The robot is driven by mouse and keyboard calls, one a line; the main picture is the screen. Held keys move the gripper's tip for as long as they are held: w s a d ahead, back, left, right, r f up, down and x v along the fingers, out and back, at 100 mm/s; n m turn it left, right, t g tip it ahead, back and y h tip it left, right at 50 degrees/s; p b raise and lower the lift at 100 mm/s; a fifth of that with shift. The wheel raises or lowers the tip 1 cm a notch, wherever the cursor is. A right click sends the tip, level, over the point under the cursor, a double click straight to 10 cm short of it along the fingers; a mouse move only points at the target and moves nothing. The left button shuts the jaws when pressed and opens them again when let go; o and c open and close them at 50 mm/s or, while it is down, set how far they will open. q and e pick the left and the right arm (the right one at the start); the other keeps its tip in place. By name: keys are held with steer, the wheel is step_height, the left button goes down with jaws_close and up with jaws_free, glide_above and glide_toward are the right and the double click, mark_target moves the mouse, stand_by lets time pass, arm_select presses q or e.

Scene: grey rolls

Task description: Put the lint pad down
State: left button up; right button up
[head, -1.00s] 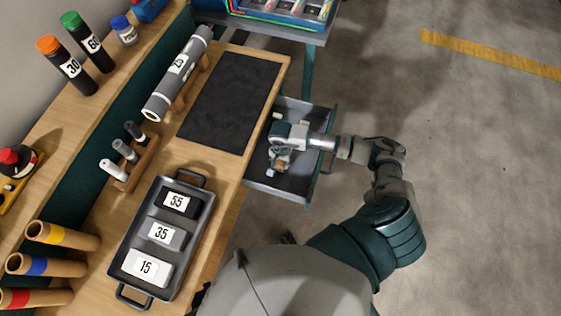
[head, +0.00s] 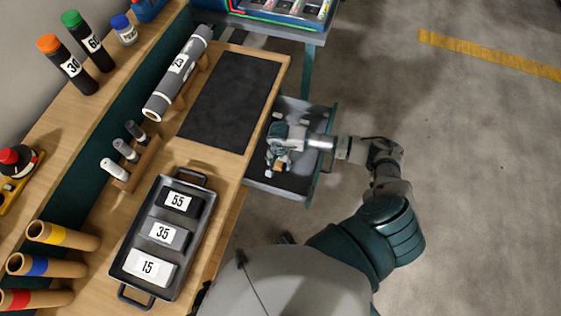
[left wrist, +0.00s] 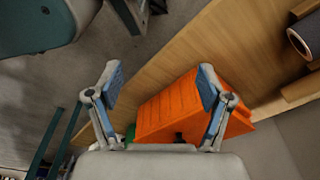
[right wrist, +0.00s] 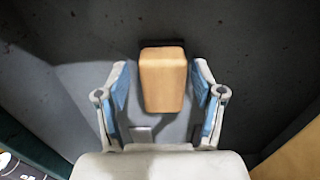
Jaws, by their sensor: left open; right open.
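A small wooden block (right wrist: 162,82), which I take to be the lint pad, lies between the fingers of my right gripper (right wrist: 161,70) in the right wrist view. The fingers are open, with a gap on either side of the block. In the head view my right gripper (head: 277,162) is down in the grey drawer (head: 305,182), and partly hides the block there. I cannot tell whether the block's underside rests on the drawer floor. My left gripper (left wrist: 158,73) is open and empty in the left wrist view; it is not visible in the head view.
The bench holds a black mat (head: 228,103), a tray (head: 197,223) of numbered blocks and a grey roll (head: 165,92) on a stand. An orange bin (left wrist: 180,112) is near my left gripper. Drawer walls surround my right gripper. Clear floor lies to the right.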

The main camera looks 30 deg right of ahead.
mark_target(278, 162)
steer(key=r, duration=0.3)
steer(key=shift+a+r, duration=0.1)
steer(key=shift+a, duration=0.15)
arm_select(q)
steer(key=shift+s+a+f, duration=0.4)
steer(key=shift+a+f, duration=0.05)
steer(key=shift+f, duration=0.3)
arm_select(e)
step_height(278, 162, up, 9)
arm_select(q)
steer(key=shift+s, duration=0.1)
arm_select(e)
steer(key=shift+d, duration=0.25)
